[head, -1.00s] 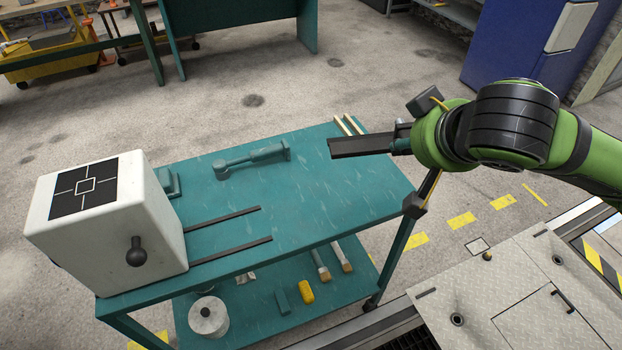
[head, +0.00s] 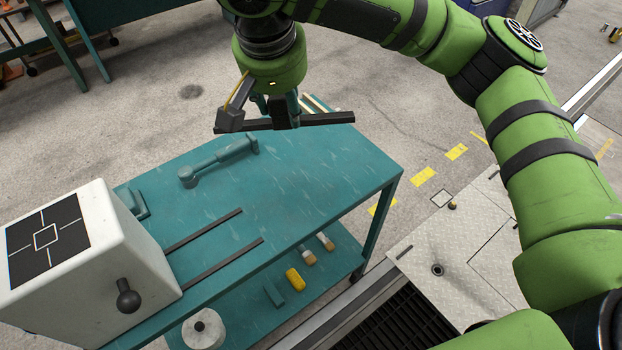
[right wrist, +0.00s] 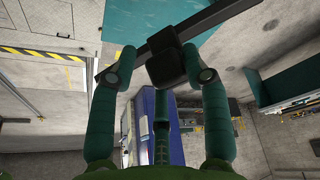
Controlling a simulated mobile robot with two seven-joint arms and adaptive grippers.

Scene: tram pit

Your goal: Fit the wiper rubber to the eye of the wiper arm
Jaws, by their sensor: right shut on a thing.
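The wiper rubber (head: 330,119) is a long dark bar, held level in my right gripper (head: 283,120) above the far edge of the teal cart. In the right wrist view, my two teal fingers (right wrist: 166,72) close on a dark block at the bar's middle, and the bar (right wrist: 215,14) runs diagonally past them. A teal arm-like piece with a round end (head: 222,160) lies on the cart top, below and left of the gripper, apart from it. It looks like the wiper arm; its eye is too small to make out. My left gripper is out of view.
A white box (head: 120,255) with a black knob and a target plate stands on the cart's left end. Two dark strips (head: 205,230) lie beside it on the cart top (head: 310,180). The cart top's right part is clear.

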